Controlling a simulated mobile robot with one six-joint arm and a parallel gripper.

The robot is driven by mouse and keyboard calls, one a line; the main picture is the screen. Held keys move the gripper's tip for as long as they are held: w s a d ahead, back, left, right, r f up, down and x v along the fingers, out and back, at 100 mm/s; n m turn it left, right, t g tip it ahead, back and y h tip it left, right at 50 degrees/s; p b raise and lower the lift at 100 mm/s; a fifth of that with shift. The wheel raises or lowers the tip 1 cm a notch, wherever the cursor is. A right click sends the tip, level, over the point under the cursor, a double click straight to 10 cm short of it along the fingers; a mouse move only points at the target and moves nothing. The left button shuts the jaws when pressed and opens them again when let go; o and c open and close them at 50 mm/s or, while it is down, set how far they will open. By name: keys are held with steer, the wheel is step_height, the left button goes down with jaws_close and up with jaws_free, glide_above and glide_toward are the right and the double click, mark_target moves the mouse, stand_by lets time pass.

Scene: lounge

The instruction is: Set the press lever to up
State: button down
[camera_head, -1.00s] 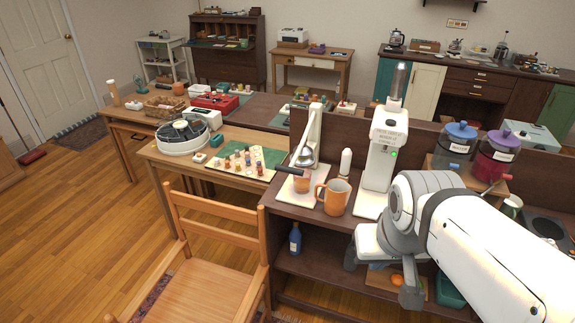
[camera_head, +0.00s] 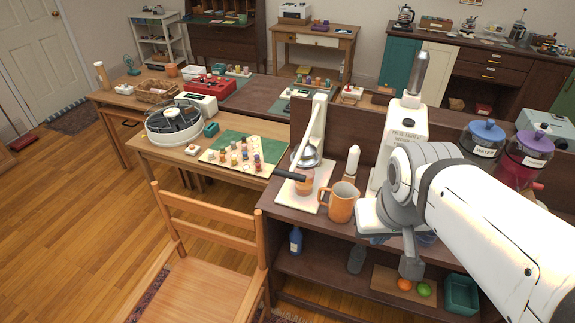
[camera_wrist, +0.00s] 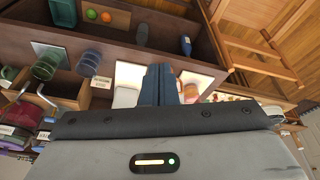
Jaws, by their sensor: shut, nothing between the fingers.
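The white press (camera_head: 312,130) stands on a cream base plate (camera_head: 314,203) on the dark counter, left of my arm. Its lever with a black handle (camera_head: 290,174) sticks out low at the front left, close above a small orange-brown cup (camera_head: 304,187). My gripper (camera_head: 411,268) is right of the press and apart from it, in front of the counter, with its fingers pointing down in the head view. In the wrist view my gripper's fingers (camera_wrist: 158,84) are together and empty. The lever cannot be made out clearly there.
An orange mug (camera_head: 340,203) and a white bottle-like piece (camera_head: 352,162) stand right of the press. A white machine (camera_head: 408,115) is behind my arm. A wooden chair (camera_head: 205,235) stands before the counter. Fruit (camera_head: 424,289) and a teal bin (camera_head: 461,294) sit on the lower shelf.

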steer(key=d+f+n+g+h+b, duration=0.1)
steer(key=d+f+n+h+b, duration=0.15)
steer(key=f+b, duration=0.3)
steer(key=d+f+n+g+h+b, duration=0.25)
steer(key=f+n+b, duration=0.2)
steer(key=f, duration=0.25)
steer(key=w+f+n+t+h+b, duration=0.4)
steer(key=w+f+n+h+b, duration=0.3)
steer(key=b, duration=0.4)
steer(key=w+a+f+n+t+y+b, duration=0.25)
steer(key=w+a+n+t+b, duration=0.25)
steer(key=a+n+t+b, duration=0.6)
steer(key=w+a+f+n+t+y+b, duration=0.1)
steer(key=w+a+f+n+t+b, duration=0.2)
steer(key=w+a+n+t+b, duration=0.75)
steer(key=w+r+m+g+p, duration=0.1)
steer(key=w+r+m+p, duration=0.2)
steer(key=r, duration=0.6)
steer(key=shift+a+r+m+g+p, duration=0.2)
steer(key=shift+m+g+p, duration=0.25)
steer(key=shift+p, duration=0.3)
